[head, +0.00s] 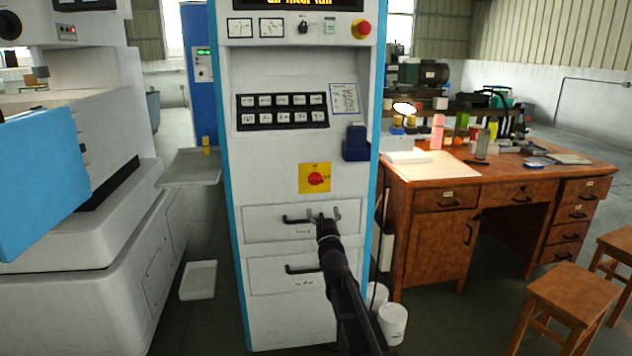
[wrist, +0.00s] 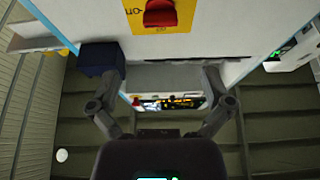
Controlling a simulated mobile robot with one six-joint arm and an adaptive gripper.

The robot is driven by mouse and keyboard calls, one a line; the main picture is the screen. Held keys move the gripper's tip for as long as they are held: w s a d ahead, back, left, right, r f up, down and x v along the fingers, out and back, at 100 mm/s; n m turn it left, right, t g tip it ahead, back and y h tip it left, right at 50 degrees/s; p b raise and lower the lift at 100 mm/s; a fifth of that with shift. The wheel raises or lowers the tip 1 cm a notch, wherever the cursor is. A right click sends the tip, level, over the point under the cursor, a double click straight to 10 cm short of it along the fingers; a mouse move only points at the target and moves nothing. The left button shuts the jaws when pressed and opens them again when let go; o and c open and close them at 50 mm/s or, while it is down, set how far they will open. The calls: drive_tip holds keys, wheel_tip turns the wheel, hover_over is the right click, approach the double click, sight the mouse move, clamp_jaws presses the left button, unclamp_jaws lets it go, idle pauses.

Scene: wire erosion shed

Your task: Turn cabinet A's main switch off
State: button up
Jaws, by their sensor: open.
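The main switch is a red rotary knob (head: 315,179) on a yellow plate (head: 304,187), set in the front of the white and blue cabinet (head: 282,165). The knob also shows at the top edge of the wrist view (wrist: 160,14), where upside-down lettering reading "on" is beside it. I cannot tell for certain which way the knob points. My gripper (head: 324,215) is in front of the upper drawer, just below the plate and apart from the knob. Its two fingers (wrist: 167,92) are spread with nothing between them. No letter naming the cabinet is readable.
Two drawer handles (head: 300,269) project below the plate. A dark blue box (head: 355,143) sticks out to its upper right. A red stop button (head: 361,28) is near the top. A wooden desk (head: 430,190) stands right, a big white machine (head: 90,200) left. White buckets (head: 392,322) stand beside the cabinet.

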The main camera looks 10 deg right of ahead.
sight(316, 183)
drive_tip(key=p+x, duration=0.5)
drive_tip(key=x, duration=0.8)
drive_tip(key=shift+w+r, duration=0.1)
drive_tip(key=shift+w, duration=0.05)
drive_tip(key=c, duration=1)
